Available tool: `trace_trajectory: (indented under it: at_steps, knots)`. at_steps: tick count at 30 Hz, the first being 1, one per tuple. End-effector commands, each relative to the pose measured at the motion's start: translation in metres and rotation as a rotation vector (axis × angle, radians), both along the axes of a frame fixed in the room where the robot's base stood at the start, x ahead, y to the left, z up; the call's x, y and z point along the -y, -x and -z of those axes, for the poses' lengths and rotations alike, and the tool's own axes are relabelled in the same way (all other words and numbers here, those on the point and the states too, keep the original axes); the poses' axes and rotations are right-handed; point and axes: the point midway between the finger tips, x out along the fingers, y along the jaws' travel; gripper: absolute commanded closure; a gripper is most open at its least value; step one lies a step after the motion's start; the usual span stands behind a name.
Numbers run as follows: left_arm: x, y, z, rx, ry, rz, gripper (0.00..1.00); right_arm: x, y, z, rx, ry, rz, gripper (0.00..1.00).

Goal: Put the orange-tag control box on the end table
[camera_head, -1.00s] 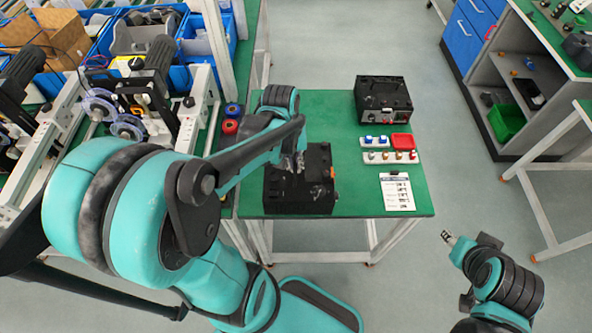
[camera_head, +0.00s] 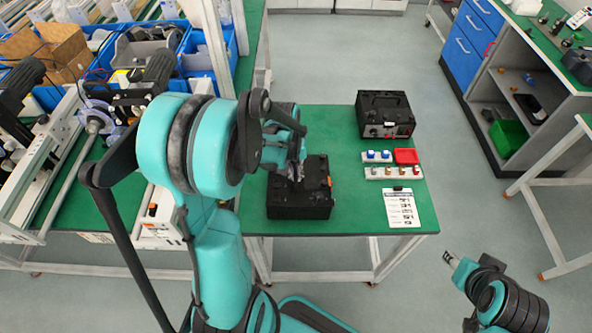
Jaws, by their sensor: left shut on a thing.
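A black control box (camera_head: 290,205) with a small orange tag on its right side is at the front left of a green-topped table (camera_head: 350,187). My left gripper (camera_head: 297,174) reaches down onto its top from behind and is shut on it; the fingertips are partly hidden. The box looks level, and I cannot tell whether it rests on the table or is just above it. A second black box (camera_head: 386,115) stands at the table's back right, clear of my grippers. My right gripper (camera_head: 452,259) hangs over the floor at lower right, away from the table; its jaw opening is unclear.
A workbench with blue bins (camera_head: 205,50) stands at left, shelving (camera_head: 520,85) at right. The table's middle is clear.

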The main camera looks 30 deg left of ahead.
Motion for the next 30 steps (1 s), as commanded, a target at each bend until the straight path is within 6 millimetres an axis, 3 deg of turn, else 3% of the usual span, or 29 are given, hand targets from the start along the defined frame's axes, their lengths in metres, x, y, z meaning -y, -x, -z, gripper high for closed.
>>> trace_trajectory:
  at_steps: [7,9,10,20,23,30]
  knots:
    - [0.0,-0.001,0.001,0.001,0.002,0.0,1.0,0.0,0.0,0.0,0.0,0.0,0.0,0.6]
    - [0.0,-0.001,0.001,0.001,0.001,0.0,0.77,0.0,0.0,0.0,0.0,0.0,0.0,0.6]
    - [0.0,-0.001,0.001,0.001,0.001,0.0,0.71,0.0,0.0,0.0,0.0,0.0,0.0,0.6]
    - [0.0,0.0,-0.001,0.001,0.001,0.0,0.71,0.0,0.0,-0.001,0.0,0.0,0.0,0.6]
    - [-0.001,0.0,-0.011,0.001,0.0,0.0,0.71,0.0,0.0,-0.004,0.0,0.0,0.0,0.6]
    - [-0.006,0.004,-0.062,0.0,0.001,-0.002,0.71,0.0,0.0,-0.02,0.0,0.0,0.0,0.6]
